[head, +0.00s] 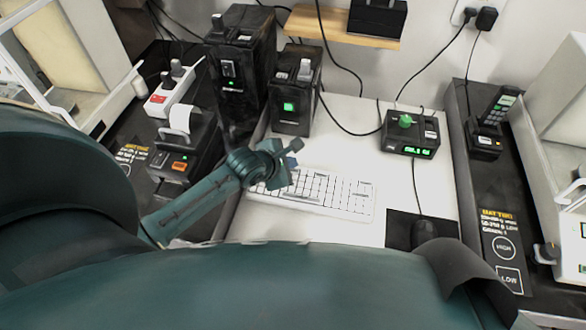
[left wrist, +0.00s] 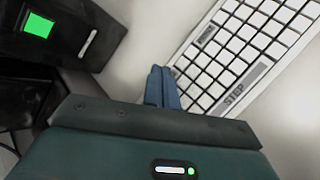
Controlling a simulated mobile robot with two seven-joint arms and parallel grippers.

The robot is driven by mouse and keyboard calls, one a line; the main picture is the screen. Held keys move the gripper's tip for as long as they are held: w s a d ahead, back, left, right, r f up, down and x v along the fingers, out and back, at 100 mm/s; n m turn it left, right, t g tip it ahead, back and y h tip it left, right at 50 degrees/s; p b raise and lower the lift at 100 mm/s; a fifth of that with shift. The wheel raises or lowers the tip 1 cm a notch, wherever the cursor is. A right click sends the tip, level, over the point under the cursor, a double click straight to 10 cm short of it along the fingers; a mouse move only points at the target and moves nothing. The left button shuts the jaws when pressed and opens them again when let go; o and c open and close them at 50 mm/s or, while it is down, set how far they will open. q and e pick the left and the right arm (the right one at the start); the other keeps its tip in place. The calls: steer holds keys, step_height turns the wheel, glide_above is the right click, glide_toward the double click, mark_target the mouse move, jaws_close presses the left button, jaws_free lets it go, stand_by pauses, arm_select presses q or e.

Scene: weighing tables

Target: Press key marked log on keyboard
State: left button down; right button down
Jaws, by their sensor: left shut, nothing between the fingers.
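The white keyboard (head: 330,192) lies on the white table top, and its keys also show in the left wrist view (left wrist: 232,52). My left gripper (head: 291,163) is at the keyboard's left end, over its back left part in the head view. In the left wrist view its blue fingers (left wrist: 161,84) are together and empty, with the tips just beside the keyboard's edge. I cannot tell how high they are above it. One wide grey key reads STEP (left wrist: 234,95). Another marked grey key (left wrist: 208,36) is too small to read, so I cannot pick out the log key. My right gripper is not in view.
A dark box with a green button (head: 290,106) stands behind the keyboard, close to my left gripper. A small device with a green display (head: 411,135) stands at the back right. A mouse (head: 423,232) lies on a dark pad.

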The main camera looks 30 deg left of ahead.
arm_select(q)
steer(key=shift+f, duration=0.2)
steer(key=shift+f, duration=0.25)
steer(key=shift+f, duration=0.4)
stand_by(0.7)
steer(key=shift+r, duration=0.1)
steer(key=shift+r+p, duration=0.75)
steer(key=shift+p, duration=0.55)
